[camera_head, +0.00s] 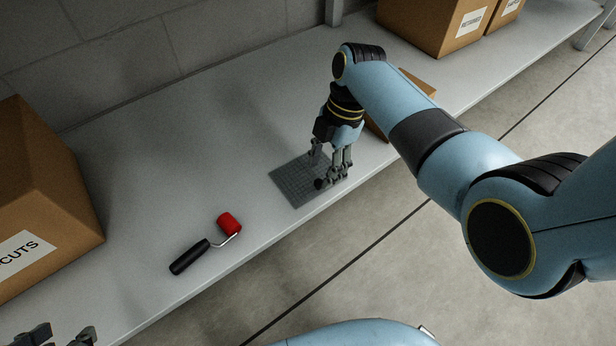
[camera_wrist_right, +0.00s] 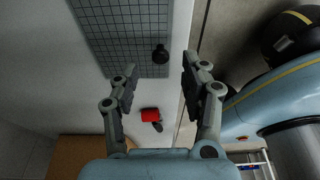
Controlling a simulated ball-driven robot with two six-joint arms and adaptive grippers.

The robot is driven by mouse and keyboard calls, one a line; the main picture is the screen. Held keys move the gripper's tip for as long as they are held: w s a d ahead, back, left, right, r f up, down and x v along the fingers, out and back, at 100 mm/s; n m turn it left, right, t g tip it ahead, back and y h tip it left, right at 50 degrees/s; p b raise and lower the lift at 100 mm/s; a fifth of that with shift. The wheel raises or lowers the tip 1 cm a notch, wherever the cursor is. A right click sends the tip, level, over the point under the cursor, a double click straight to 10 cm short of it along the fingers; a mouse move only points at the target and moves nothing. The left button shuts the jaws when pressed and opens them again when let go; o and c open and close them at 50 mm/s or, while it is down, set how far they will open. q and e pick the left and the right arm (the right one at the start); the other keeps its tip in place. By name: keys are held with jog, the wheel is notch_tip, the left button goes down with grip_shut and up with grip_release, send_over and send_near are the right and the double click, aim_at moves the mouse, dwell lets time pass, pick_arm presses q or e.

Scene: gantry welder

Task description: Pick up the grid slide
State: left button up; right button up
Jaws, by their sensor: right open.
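The grid slide (camera_head: 296,182) is a flat dark grey plate with a fine square grid, lying on the pale shelf near its front edge. A small black knob (camera_head: 320,184) stands on it. My right gripper (camera_head: 333,180) is over the plate's right part, fingers pointing down, and hides some of it. In the right wrist view the grid slide (camera_wrist_right: 112,32) fills the top, with the knob (camera_wrist_right: 160,54) beyond the gap between the open, empty fingertips (camera_wrist_right: 159,76). Parts of my left gripper (camera_head: 62,335) show at the bottom left, cut off by the frame.
A red roller with a black handle (camera_head: 190,256) lies left of the plate; its red part (camera_wrist_right: 150,114) shows in the wrist view. A cardboard box (camera_head: 45,190) stands at the left, others (camera_head: 430,25) at the back right. The shelf's middle (camera_head: 190,150) is clear.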

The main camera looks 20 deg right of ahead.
aim_at(320, 182)
jog(key=b+x, duration=0.1)
jog(key=x, duration=0.1)
jog(key=shift+s+f+b, duration=0.1)
jog(key=shift+f+b, duration=0.2)
pick_arm(q)
jog(key=shift+s+d+f+t+b, duration=0.1)
jog(key=shift+s+f+t+b, duration=0.1)
jog(key=shift+f+t, duration=0.6)
jog(key=shift+s+d+f+t+b, duration=0.1)
jog(key=shift+s+f+t+b, duration=0.1)
jog(key=shift+f+t, duration=0.6)
pick_arm(e)
jog(key=shift+a+f, duration=0.15)
jog(key=shift+f, duration=0.4)
pick_arm(q)
jog(key=shift+r, duration=0.2)
pick_arm(e)
jog(key=shift+c, duration=0.4)
grip_shut()
